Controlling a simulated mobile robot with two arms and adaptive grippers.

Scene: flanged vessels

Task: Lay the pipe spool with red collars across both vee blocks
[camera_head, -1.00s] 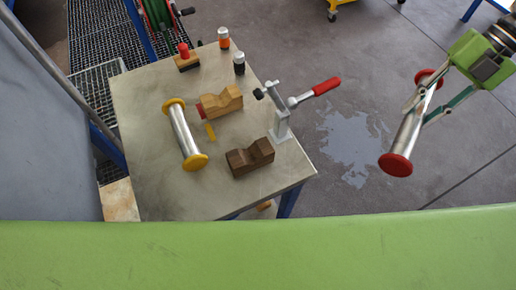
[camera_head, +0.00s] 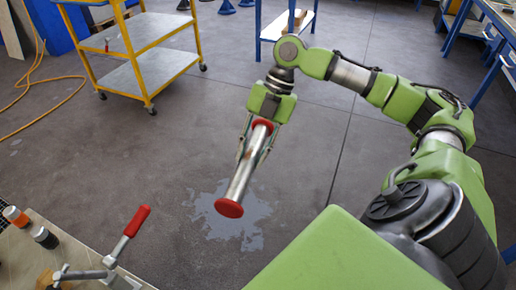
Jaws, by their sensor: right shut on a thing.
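The pipe spool with red collars (camera_head: 240,178) is a silver tube with a red disc at each end. My right gripper (camera_head: 252,153) is shut on it near its upper collar. The spool hangs steeply tilted over open floor, right of the work table and apart from it. Only a small brown piece (camera_head: 46,279), likely part of a vee block, shows at the bottom left edge. The rest of the vee blocks is outside the view. My left gripper is not in view.
The table corner (camera_head: 18,258) holds a toggle clamp with a red handle (camera_head: 137,220), an orange-topped item (camera_head: 15,216) and a black-topped item (camera_head: 45,238). A yellow cart (camera_head: 150,68) stands at the back left. Floor around the spool is clear, with a wet-looking patch.

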